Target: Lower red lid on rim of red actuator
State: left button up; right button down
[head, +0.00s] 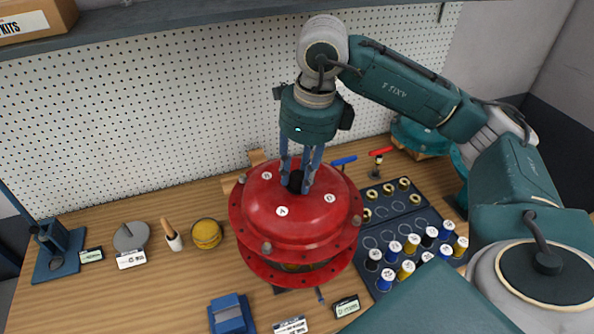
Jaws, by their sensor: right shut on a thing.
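The red lid (320,215) is a domed disc with a bolt flange and small white letter tags. My right gripper (297,184) points down at the top of the dome, its fingers shut on the dark knob at the lid's centre. Below the lid, the red actuator (297,274) shows its lower flange, with a gap between the two flanges at the front. The lid looks level or slightly tilted; I cannot tell whether it touches the rim at the back. The inside of the actuator is mostly hidden. My left gripper is not in view.
Right of the actuator, a dark tray (405,235) holds brass rings and several blue, yellow and black capped parts. A blue block (230,315) stands in front. A pegboard (150,110) closes the back.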

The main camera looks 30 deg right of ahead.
aim_at(298, 191)
jog(key=shift+f, duration=0.25)
jog(key=shift+f+b, duration=0.3)
jog(key=shift+w+f, duration=0.15)
jog(key=shift+f, duration=0.1)
jog(key=shift+f+b, duration=0.35)
jog(key=shift+f, duration=0.4)
jog(key=shift+f+b, duration=0.2)
jog(key=shift+b, duration=0.1)
jog(key=shift+f+b, duration=0.55)
jog(key=shift+f, duration=0.45)
jog(key=shift+f+b, duration=0.3)
jog(key=shift+f, duration=0.2)
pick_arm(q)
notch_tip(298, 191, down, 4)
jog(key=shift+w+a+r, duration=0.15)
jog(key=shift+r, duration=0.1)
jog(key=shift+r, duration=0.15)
pick_arm(e)
jog(key=shift+f, duration=0.1)
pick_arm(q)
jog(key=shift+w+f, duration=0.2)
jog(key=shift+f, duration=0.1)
pick_arm(e)
jog(key=shift+f, duration=0.15)
